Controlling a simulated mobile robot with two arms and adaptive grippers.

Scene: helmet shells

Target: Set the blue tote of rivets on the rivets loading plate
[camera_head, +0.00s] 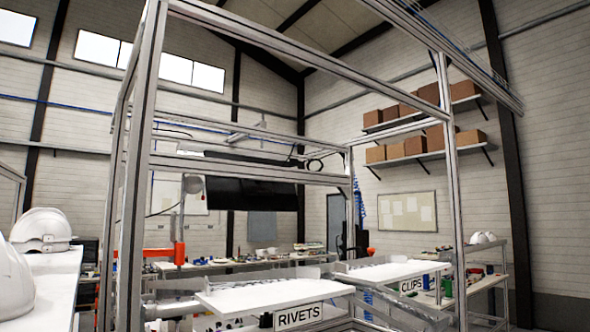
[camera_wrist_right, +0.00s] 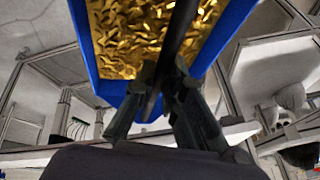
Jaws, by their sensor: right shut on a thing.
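The blue tote (camera_wrist_right: 112,91) is in the right wrist view, full of gold-coloured rivets (camera_wrist_right: 133,40). My right gripper (camera_wrist_right: 165,80) is shut on a dark bar that crosses over the tote's middle, and the tote hangs from it. The head view shows neither the tote nor either gripper. The rivets loading plate (camera_head: 262,296) is a white, bare plate at the lower middle of the head view, with a RIVETS sign (camera_head: 298,315) on its front edge.
A second white plate (camera_head: 388,270) with a CLIPS sign (camera_head: 411,284) is to the right. An aluminium frame with a left post (camera_head: 137,170) and right post (camera_head: 454,190) surrounds the plates. White helmets (camera_head: 42,226) stand on a bench at left.

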